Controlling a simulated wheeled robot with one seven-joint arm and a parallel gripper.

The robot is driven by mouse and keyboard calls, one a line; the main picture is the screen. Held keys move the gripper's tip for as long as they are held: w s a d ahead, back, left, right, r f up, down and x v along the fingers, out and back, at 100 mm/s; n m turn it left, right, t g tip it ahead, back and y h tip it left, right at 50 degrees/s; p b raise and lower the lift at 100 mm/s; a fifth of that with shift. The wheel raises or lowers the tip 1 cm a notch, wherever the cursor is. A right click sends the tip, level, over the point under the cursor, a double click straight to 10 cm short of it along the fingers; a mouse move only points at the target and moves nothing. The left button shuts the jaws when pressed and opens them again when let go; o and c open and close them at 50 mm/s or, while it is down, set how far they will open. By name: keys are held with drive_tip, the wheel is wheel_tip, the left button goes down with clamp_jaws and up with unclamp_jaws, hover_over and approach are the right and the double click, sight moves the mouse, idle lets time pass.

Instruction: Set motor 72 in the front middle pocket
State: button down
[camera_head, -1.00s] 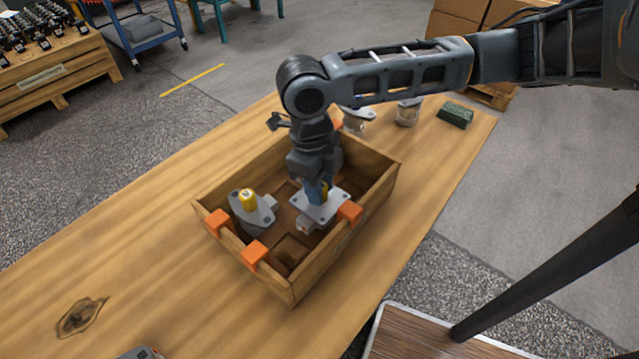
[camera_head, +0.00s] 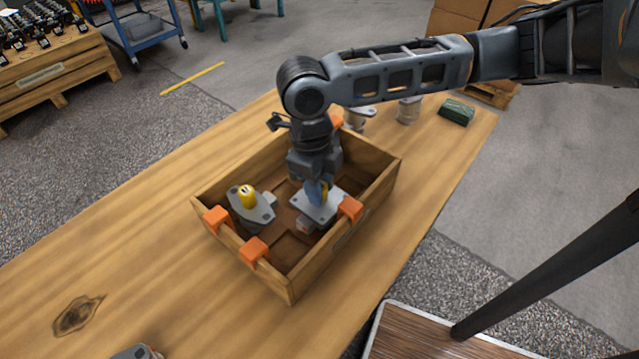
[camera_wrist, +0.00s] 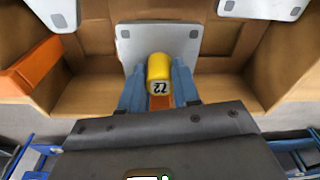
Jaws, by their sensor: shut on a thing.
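Motor 72 has a grey flange plate (camera_head: 322,206) and a yellow cap (camera_wrist: 159,72) marked 72, which shows in the wrist view. My gripper (camera_head: 318,190) is shut on the cap, with one blue finger on each side of it in the wrist view (camera_wrist: 158,88). The motor hangs upright inside the wooden box (camera_head: 291,287), near its right wall. I cannot tell whether its underside touches the box floor. Another motor (camera_head: 254,207) with a yellow cap sits in the left of the box. My wrist hides part of the box's far side.
Orange clips (camera_head: 254,250) sit on the box rim; one is close to the held motor's plate. A bare pocket shows near the front corner. More grey flanges (camera_wrist: 52,12) lie at the wrist view's top. A green block (camera_head: 457,112) and a jar-like part (camera_head: 408,110) stand behind the box.

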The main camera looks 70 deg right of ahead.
drive_tip(key=c, duration=0.7)
unclamp_jaws()
drive_tip(key=shift+c, duration=0.2)
